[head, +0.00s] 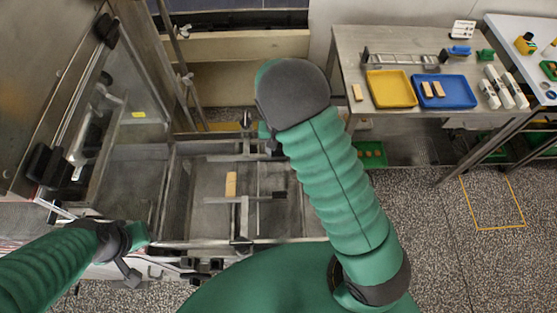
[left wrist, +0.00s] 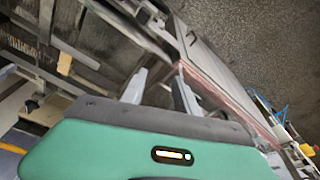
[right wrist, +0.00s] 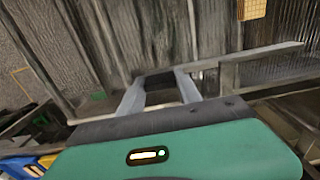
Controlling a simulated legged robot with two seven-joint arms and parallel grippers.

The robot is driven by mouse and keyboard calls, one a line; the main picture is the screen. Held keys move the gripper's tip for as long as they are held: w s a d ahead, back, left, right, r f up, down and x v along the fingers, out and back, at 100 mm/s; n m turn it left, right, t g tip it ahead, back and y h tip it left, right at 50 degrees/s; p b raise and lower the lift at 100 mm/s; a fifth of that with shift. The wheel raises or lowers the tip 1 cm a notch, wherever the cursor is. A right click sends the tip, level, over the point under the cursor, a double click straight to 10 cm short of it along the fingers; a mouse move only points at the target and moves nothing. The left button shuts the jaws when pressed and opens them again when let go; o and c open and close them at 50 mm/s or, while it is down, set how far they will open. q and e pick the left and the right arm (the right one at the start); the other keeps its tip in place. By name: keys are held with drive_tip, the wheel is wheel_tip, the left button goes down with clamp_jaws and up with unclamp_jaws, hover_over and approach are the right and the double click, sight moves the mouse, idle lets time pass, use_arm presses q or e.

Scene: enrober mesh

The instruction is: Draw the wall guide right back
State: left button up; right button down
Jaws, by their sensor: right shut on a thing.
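The wall guide (head: 232,158), a pale metal bar on a dark stem, lies across the far part of the mesh bed (head: 208,220). My right gripper (head: 268,136) is at this guide's right end, partly hidden by my forearm. In the right wrist view, its fingers (right wrist: 158,90) are shut on a dark block beside the metal bar (right wrist: 255,55). A second guide (head: 236,200) crosses nearer to me. My left gripper (head: 130,270) hangs at the machine's near left edge. In the left wrist view, its fingers (left wrist: 160,88) stand apart and empty.
A tan bar (head: 231,185) lies on the mesh between the guides; it also shows in the right wrist view (right wrist: 251,9). A glazed metal door (head: 110,125) stands at left. A steel table with yellow (head: 390,101) and blue (head: 458,104) trays is at back right.

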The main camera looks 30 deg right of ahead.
drive_tip(key=w, duration=0.1)
drive_tip(key=w+d, duration=0.1)
drive_tip(key=w, duration=0.1)
drive_tip(key=w+d, duration=0.1)
drive_tip(key=shift+w+f, duration=0.1)
drive_tip(key=shift+w, duration=0.15)
drive_tip(key=shift+r, duration=0.2)
drive_tip(key=c, duration=1.1)
unclamp_jaws()
drive_tip(key=shift+w, duration=0.1)
drive_tip(key=shift+o, duration=1.4)
drive_tip(key=shift+f, duration=0.1)
drive_tip(key=shift+w+d, duration=0.1)
wheel_tip(320, 180, up, 17)
drive_tip(key=b, duration=0.2)
drive_tip(key=shift+f+b, duration=0.15)
drive_tip(key=shift+b, duration=0.2)
